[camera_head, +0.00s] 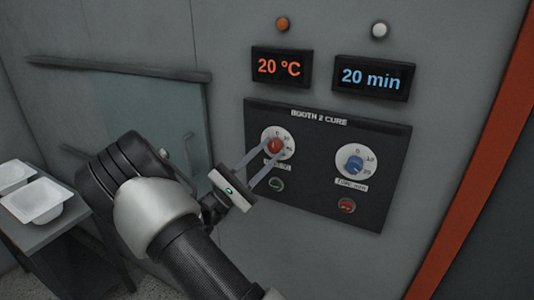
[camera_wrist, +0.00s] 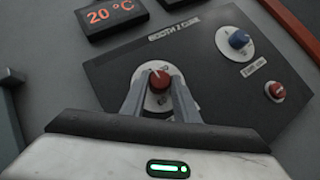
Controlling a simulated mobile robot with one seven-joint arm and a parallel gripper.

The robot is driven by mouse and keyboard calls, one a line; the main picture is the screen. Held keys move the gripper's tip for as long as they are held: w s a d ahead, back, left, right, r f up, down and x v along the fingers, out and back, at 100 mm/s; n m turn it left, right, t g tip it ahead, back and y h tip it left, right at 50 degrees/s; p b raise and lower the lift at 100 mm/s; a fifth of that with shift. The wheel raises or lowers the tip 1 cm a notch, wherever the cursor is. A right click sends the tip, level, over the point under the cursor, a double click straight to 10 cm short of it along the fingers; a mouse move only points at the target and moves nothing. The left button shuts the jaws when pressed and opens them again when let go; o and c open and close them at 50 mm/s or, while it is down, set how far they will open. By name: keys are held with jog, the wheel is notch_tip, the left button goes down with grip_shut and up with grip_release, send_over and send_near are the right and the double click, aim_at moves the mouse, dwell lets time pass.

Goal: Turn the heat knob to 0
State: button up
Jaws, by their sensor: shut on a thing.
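The red heat knob (camera_head: 275,145) sits on a white dial on the left of the dark control panel (camera_head: 315,205). My gripper (camera_head: 266,162) reaches it from the lower left, its fingers on either side of the knob and shut on it. In the wrist view the red knob (camera_wrist: 159,79) shows between the fingertips (camera_wrist: 158,88), with its pale pointer mark near the top. The fingers cover part of the dial's scale. The temperature display (camera_head: 281,67) above reads 20 °C.
A blue time knob (camera_head: 354,164) sits to the right, with a red button (camera_head: 346,206) below it and a green button (camera_head: 276,184) below the heat dial. The time display (camera_head: 374,78) reads 20 min. White shells (camera_head: 38,201) stand on a table at left.

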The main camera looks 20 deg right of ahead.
jog(key=shift+r, duration=0.1)
jog(key=o, duration=1.1)
jog(key=shift+c, duration=0.2)
jog(key=b+v, duration=0.2)
jog(key=v, duration=1.5)
jog(key=shift+f, duration=0.2)
jog(key=shift+a, duration=0.15)
